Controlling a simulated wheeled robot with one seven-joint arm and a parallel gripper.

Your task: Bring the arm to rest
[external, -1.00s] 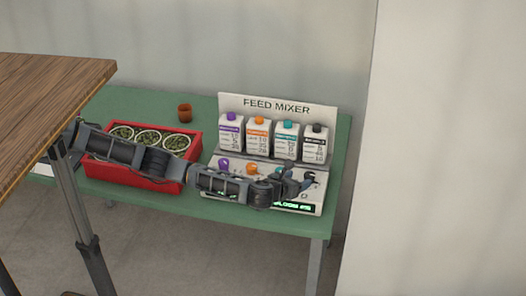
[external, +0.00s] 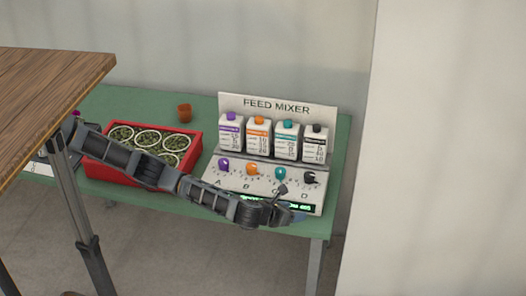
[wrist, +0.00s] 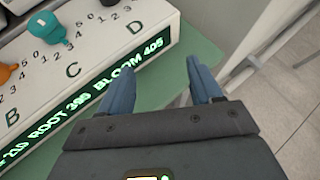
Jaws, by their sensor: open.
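My gripper (external: 291,203) is at the front right edge of the feed mixer (external: 318,194) in the external view, in front of its knobs. In the wrist view my gripper (wrist: 164,85) shows two blue fingers spread apart, with nothing between them. The fingers point toward the mixer's front corner and the green table edge (wrist: 205,62). Part of the mixer's green display, reading ROOT and BLOOM, shows in the wrist view. My arm crosses in front of the table from the left and hides part of the display in the external view.
The mixer carries purple (external: 224,164), orange (external: 252,169), teal (external: 280,173) and black (external: 310,177) knobs, with cartons behind. A red crate (external: 115,172) of round pots stands left, behind my arm. A wooden tabletop (external: 50,95) is at near left.

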